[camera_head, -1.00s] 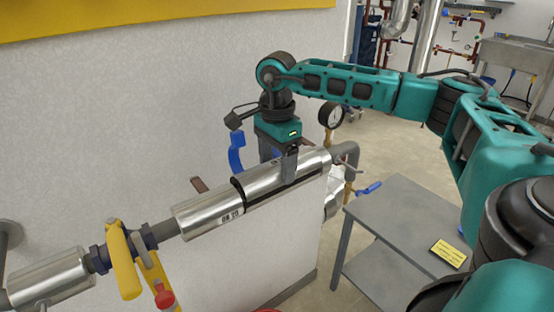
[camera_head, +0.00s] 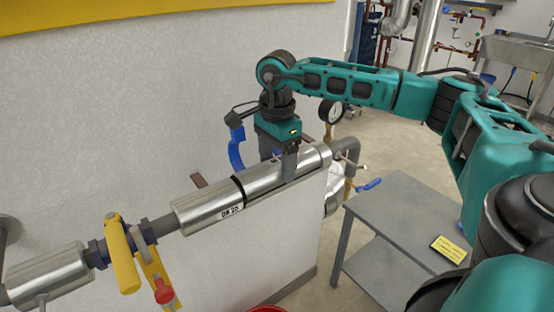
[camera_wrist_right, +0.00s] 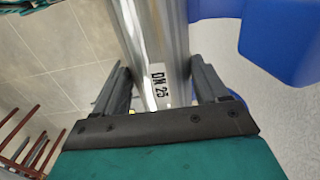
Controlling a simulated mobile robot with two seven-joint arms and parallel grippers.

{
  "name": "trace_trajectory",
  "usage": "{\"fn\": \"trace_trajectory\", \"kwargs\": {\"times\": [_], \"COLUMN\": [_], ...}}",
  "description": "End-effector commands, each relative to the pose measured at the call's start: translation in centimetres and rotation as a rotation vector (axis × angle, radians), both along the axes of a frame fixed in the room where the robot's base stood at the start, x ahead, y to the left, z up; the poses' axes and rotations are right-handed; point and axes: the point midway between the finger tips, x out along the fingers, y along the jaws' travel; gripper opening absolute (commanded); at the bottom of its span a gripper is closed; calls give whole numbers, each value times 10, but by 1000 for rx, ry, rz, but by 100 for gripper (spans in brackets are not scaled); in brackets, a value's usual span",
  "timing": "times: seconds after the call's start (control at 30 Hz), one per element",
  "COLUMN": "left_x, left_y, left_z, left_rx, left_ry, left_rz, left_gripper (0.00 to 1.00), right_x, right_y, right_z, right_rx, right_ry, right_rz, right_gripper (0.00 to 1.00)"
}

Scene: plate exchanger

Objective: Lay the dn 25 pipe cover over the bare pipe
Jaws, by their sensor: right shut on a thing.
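The held DN 25 pipe cover (camera_head: 262,184) is a shiny metal half-shell. It lies along the pipe line in the head view, its left end by a dark band against a fixed metal sleeve (camera_head: 205,206) also marked DN 25. My right gripper (camera_head: 289,176) points down and is shut across the cover. In the right wrist view the fingers (camera_wrist_right: 158,80) straddle the cover (camera_wrist_right: 150,40), with its DN 25 label between them. The bare pipe under the cover is hidden; whether the cover rests fully on it I cannot tell. My left gripper is not in view.
A yellow-handled valve (camera_head: 122,255) sits on the pipe to the left. A blue lever (camera_head: 236,148) and a pressure gauge (camera_head: 332,112) are close to my right gripper. A grey table (camera_head: 400,222) stands at the right. A pale wall (camera_head: 120,110) is behind the pipe.

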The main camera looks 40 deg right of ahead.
Motion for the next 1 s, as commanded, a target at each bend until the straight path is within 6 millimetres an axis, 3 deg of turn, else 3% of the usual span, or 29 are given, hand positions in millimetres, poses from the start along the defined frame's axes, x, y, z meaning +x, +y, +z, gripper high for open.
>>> {"fn": "trace_trajectory", "kwargs": {"times": [0.3,0.33,0.6,0.87,1.0], "left_x": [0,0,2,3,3], "left_y": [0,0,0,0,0], "left_z": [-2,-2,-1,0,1], "left_rx": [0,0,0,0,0], "left_ry": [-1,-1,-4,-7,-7], "left_rz": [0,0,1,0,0], "left_gripper": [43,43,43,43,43], "right_x": [0,0,0,0,1], "right_y": [0,0,0,0,0], "right_z": [-4,-4,-4,-2,13], "right_rx": [0,0,0,0,2], "right_ry": [0,0,0,0,-3], "right_rz": [0,0,0,0,0], "right_gripper": [42,75,100,100,100]}}
